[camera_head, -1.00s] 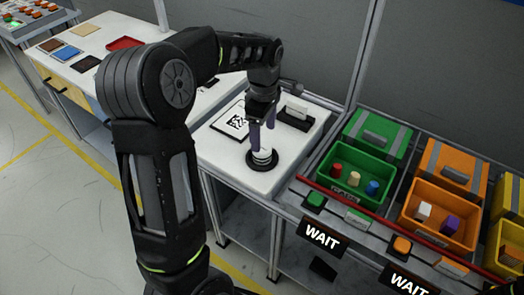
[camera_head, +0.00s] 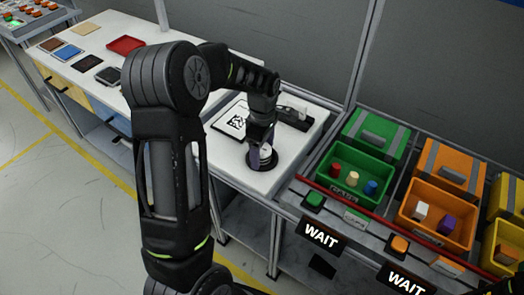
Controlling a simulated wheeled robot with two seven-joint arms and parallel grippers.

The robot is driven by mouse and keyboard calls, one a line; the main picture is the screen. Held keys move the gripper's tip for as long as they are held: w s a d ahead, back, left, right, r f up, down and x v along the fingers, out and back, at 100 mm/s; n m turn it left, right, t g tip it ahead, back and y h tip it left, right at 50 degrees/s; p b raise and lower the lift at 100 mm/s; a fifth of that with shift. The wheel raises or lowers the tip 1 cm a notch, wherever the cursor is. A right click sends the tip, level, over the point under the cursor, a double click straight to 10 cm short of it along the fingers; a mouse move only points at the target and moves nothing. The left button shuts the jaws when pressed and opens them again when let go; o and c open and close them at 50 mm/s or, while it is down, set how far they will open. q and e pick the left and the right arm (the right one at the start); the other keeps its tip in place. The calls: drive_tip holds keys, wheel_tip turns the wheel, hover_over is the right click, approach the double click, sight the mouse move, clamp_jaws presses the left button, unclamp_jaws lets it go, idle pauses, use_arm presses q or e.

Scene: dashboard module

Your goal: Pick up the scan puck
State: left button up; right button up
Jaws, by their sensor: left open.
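The scan puck (camera_head: 266,151) is a small white cylinder on a round black base (camera_head: 270,164), on the white table top near its right side. My left gripper (camera_head: 262,150) points down at it, with its purple-grey fingers low beside the white part and partly hiding it. The fingers are open. Whether they touch the puck cannot be told.
A plate with a black-and-white code (camera_head: 234,121) lies left of the puck. A dark block with a white card (camera_head: 293,114) stands behind it. Green (camera_head: 353,172) and orange (camera_head: 437,216) bins with small pegs and blocks stand to the right.

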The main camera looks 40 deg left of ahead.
sight(264, 148)
idle(0.6)
use_arm(q)
drive_tip(key=c, duration=1.6)
drive_tip(key=shift+r, duration=0.1)
wheel_tip(264, 148, up, 10)
drive_tip(key=shift+f+b, duration=0.1)
drive_tip(key=shift+b, duration=0.7)
drive_tip(key=shift+w+d, duration=0.1)
